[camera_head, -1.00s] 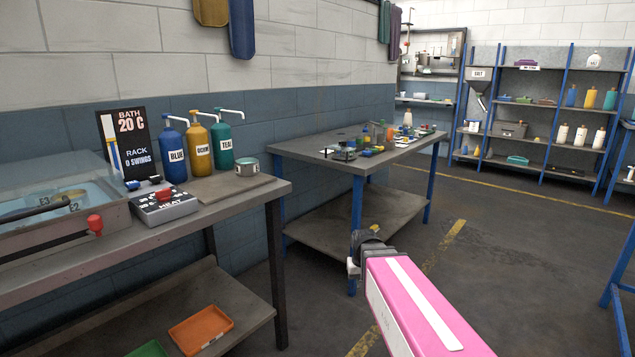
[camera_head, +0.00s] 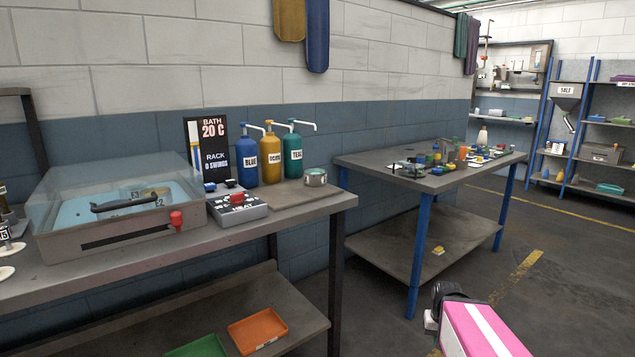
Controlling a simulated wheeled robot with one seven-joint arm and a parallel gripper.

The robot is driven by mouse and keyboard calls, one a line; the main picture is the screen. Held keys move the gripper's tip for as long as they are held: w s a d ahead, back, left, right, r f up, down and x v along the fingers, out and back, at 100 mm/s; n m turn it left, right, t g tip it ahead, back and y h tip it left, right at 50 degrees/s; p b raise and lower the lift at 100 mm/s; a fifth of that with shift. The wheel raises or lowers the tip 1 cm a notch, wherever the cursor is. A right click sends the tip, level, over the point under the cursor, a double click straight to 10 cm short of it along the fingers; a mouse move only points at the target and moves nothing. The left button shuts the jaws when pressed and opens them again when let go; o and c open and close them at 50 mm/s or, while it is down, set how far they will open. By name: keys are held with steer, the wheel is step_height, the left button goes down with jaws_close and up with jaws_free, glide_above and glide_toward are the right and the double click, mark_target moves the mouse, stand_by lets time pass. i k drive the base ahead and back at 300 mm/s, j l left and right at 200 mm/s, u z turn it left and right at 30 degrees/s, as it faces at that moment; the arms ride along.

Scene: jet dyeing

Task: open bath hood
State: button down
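The bath (camera_head: 135,232) is a grey box on the left bench, with a clear hood (camera_head: 112,181) over it. The hood is down. A dark bar handle (camera_head: 124,204) lies across its front, and a red knob (camera_head: 177,219) sits at the front right. Blue liquid and labelled pots, E3 and E2, show through the hood. My gripper (camera_head: 436,306) is at the lower right, at the end of my pink arm, beyond the bench's right end and far from the hood. Its fingers are too small and dark to tell open from shut.
A heat control box (camera_head: 238,208) stands right of the bath, with a bath display (camera_head: 208,150) and blue, ochre and teal pump bottles (camera_head: 270,158) behind. A second table (camera_head: 425,182) holds small items. Orange (camera_head: 257,330) and green trays lie on the lower shelf. Floor between table and shelving is clear.

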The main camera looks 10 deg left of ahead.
mark_target(46, 194)
steer(key=u, duration=2.4)
